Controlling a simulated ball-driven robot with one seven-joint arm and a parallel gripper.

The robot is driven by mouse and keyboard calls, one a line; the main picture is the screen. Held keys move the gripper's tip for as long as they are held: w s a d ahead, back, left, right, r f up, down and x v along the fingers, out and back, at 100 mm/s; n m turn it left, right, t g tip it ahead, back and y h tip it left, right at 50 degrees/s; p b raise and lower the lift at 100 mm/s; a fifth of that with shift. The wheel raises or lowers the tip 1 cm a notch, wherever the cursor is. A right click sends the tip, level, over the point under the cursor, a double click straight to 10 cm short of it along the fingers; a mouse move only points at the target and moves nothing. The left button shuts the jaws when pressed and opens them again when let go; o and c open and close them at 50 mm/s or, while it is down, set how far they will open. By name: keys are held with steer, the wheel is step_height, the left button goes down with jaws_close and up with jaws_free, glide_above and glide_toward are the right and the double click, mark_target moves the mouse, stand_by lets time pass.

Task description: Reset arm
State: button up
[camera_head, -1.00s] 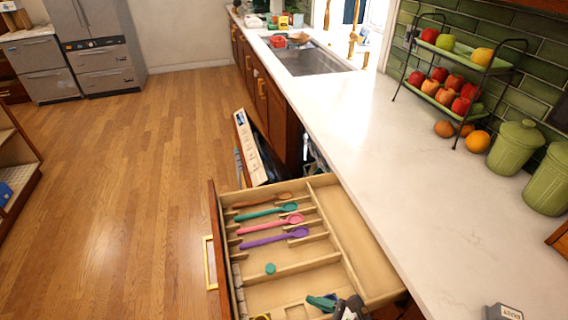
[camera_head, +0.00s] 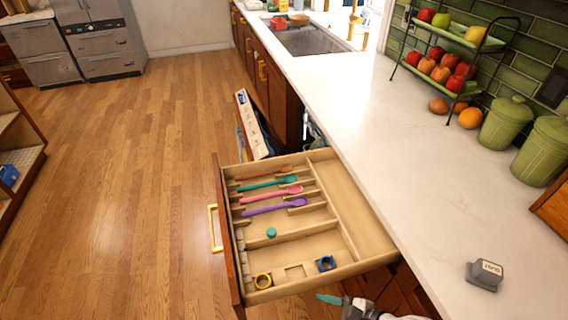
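My gripper (camera_head: 334,300) is at the bottom edge, low and just in front of the open drawer, and partly cut off by the frame. A teal tip points left from it. I cannot tell whether this is a finger or something held, nor whether the jaws are apart. My grey and black wrist and arm run off the bottom edge. The open wooden drawer (camera_head: 377,250) holds a teal spoon (camera_head: 268,183), a pink spoon (camera_head: 270,194) and a purple spoon (camera_head: 275,206) lying side by side in its dividers.
The counter (camera_head: 400,150) carries a grey block (camera_head: 485,275), fruit rack and green canisters. The left floor is clear.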

steer(key=s+d+r+n+g+h, duration=0.2)
steer(key=s+d+n+g+h, duration=0.2)
steer(key=s+d+n+h, duration=0.6)
steer(key=s+d+n, duration=0.7)
steer(key=d+n, duration=0.1)
steer(key=shift+s, duration=0.4)
steer(key=shift+a, duration=0.1)
